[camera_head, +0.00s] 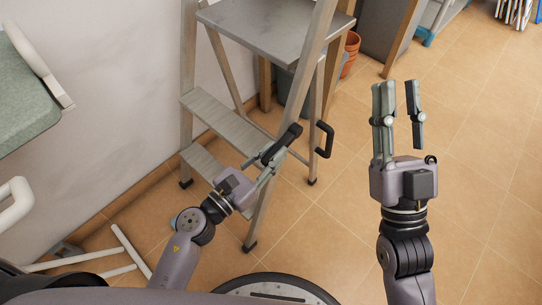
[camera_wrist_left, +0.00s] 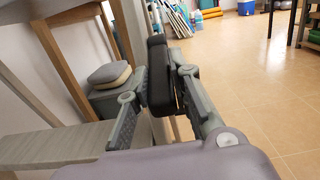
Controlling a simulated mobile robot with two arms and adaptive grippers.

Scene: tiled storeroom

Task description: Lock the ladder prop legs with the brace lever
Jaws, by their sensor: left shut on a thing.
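The grey stepladder (camera_head: 272,32) stands open by the wall, with a flat top platform, treads and thinner prop legs (camera_head: 316,110) behind. A black lever (camera_head: 288,136), which looks like the brace lever, sits by the near front rail. It also shows upright in the left wrist view (camera_wrist_left: 157,62). My left gripper (camera_head: 274,155) is shut on this lever, its fingers on either side. The lever's pivot is hidden. A black C-shaped handle (camera_head: 328,140) is apart from it, near a prop leg. My right gripper (camera_head: 397,100) is open and empty, to the right of the ladder.
A green padded seat (camera_head: 28,95) is at the left, with white tubes (camera_head: 105,252) on the floor below it. A terracotta pot (camera_head: 350,52) stands behind the ladder beside wooden legs. The tiled floor (camera_head: 480,130) at the right is clear.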

